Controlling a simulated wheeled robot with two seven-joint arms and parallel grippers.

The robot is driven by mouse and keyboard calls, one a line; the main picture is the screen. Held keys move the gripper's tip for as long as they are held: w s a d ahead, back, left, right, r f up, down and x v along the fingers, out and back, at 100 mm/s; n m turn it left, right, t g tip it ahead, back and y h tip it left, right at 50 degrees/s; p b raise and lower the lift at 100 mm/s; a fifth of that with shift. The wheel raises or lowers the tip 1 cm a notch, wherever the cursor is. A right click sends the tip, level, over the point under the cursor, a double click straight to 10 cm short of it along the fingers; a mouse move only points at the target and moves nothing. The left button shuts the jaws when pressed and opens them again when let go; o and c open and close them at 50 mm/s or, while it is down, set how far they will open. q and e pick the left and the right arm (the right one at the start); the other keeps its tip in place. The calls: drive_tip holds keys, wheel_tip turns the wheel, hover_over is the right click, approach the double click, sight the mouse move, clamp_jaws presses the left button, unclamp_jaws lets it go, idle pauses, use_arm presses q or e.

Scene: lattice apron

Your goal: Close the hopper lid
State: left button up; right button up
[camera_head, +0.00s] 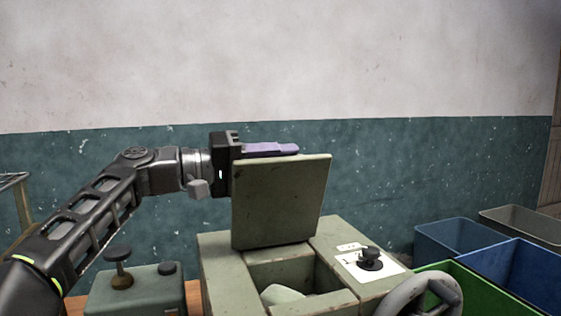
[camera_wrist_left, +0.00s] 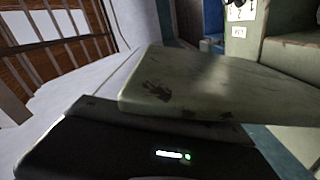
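The hopper lid (camera_head: 281,203) is a worn grey-green panel that stands open, nearly upright, at the back of the green hopper (camera_head: 222,266). The hopper's opening shows below it with a pale lump (camera_head: 283,294) inside. My left gripper (camera_head: 270,149), with purple fingers, is at the lid's top edge, its fingers reaching along behind that edge. I cannot tell whether they touch it or how far apart they are. In the left wrist view the lid (camera_wrist_left: 215,85) fills the middle, close to the dark gripper body. My right gripper is not in view.
A black knob (camera_head: 370,256) on a white plate sits right of the opening, with a grey handwheel (camera_head: 424,296) in front. A small green box (camera_head: 137,290) with knobs stands at left. Blue (camera_head: 520,270), green (camera_head: 475,290) and grey (camera_head: 525,226) bins stand at right.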

sight(236, 164)
use_arm(q)
drive_tip(key=shift+s+r, duration=0.1)
drive_tip(key=b+v, duration=0.1)
drive_tip(key=v, duration=0.5)
drive_tip(key=shift+s+a, duration=0.1)
drive_tip(key=shift+a, duration=0.3)
drive_tip(key=shift+s+a, duration=0.2)
drive_tip(key=shift+a, duration=0.25)
drive_tip(key=shift+a, duration=0.15)
drive_tip(key=p+v, duration=0.2)
drive_tip(key=v, duration=0.6)
drive_tip(key=shift+s+a+p, duration=0.2)
drive_tip(key=shift+a+p, duration=0.1)
drive_tip(key=shift+p, duration=0.1)
idle(0.5)
